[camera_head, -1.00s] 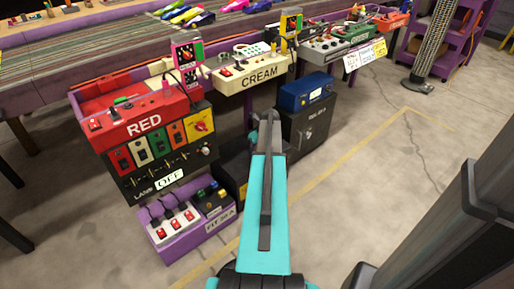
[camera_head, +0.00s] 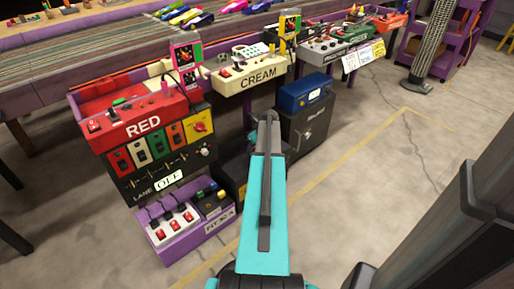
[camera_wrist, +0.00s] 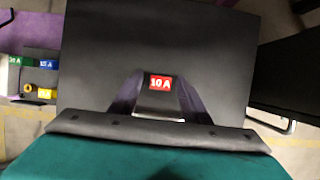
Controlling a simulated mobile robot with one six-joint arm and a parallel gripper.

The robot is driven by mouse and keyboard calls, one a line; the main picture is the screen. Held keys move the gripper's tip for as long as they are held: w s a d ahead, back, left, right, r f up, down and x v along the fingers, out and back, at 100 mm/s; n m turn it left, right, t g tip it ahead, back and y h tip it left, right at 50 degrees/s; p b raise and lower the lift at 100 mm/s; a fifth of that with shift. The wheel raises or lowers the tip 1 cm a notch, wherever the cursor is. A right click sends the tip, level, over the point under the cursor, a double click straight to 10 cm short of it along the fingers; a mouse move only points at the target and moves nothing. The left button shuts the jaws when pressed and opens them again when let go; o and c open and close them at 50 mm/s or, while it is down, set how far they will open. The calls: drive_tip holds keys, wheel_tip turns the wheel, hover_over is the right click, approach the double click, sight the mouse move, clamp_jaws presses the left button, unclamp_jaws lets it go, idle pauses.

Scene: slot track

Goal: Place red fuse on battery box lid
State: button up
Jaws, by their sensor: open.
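The red fuse (camera_wrist: 160,82), marked 10 A, shows in the middle of the wrist view against a broad flat black surface (camera_wrist: 95,55), which looks like the battery box lid. My gripper (camera_wrist: 159,90) is open, with one finger on each side of the fuse. I cannot tell whether the fingers touch it or whether its underside rests fully on the black surface. In the head view a low black box (camera_head: 232,172) shows partly behind my arm. My gripper and the red fuse are hidden there.
A purple fuse tray (camera_head: 180,245) with red, green, blue and yellow pieces stands left of my arm. The red control station (camera_head: 130,135) is behind it. A dark cabinet with a blue box (camera_head: 306,92) on top stands right of my arm.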

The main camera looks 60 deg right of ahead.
drive_tip(key=p+v, duration=0.4)
drive_tip(key=v, duration=0.8)
drive_tip(key=shift+w, duration=0.15)
idle(0.4)
